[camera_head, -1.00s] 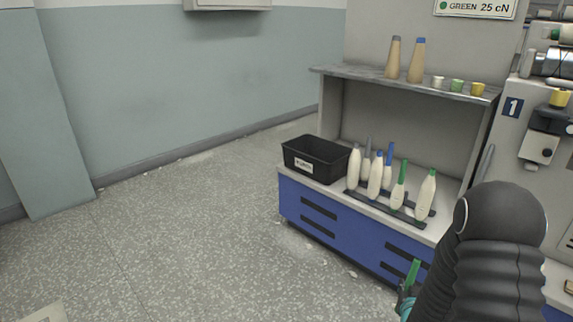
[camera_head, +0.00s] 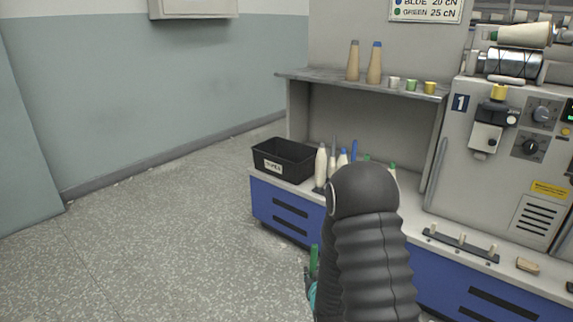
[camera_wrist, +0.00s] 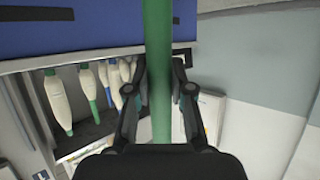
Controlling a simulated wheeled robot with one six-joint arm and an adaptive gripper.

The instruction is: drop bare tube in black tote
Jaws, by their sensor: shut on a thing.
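A bare green tube (camera_head: 314,260) is held by my gripper (camera_head: 309,287), low in front of the blue cabinet in the head view. In the wrist view the tube (camera_wrist: 158,60) runs lengthwise between the two fingers of my gripper (camera_wrist: 160,92), which are shut on it. The black tote (camera_head: 297,172) stands on the left end of the cabinet top, with a white label on its front. It is above and to the left of my gripper in the picture, apart from it. Its inside looks dark and its floor is hidden.
Several wound bobbins (camera_head: 321,165) stand right of the tote, partly hidden by my arm; they also show in the wrist view (camera_wrist: 55,100). A shelf (camera_head: 335,80) with cones and small cups overhangs the cabinet (camera_head: 265,200). A machine (camera_head: 500,175) stands at right. The floor at left is clear.

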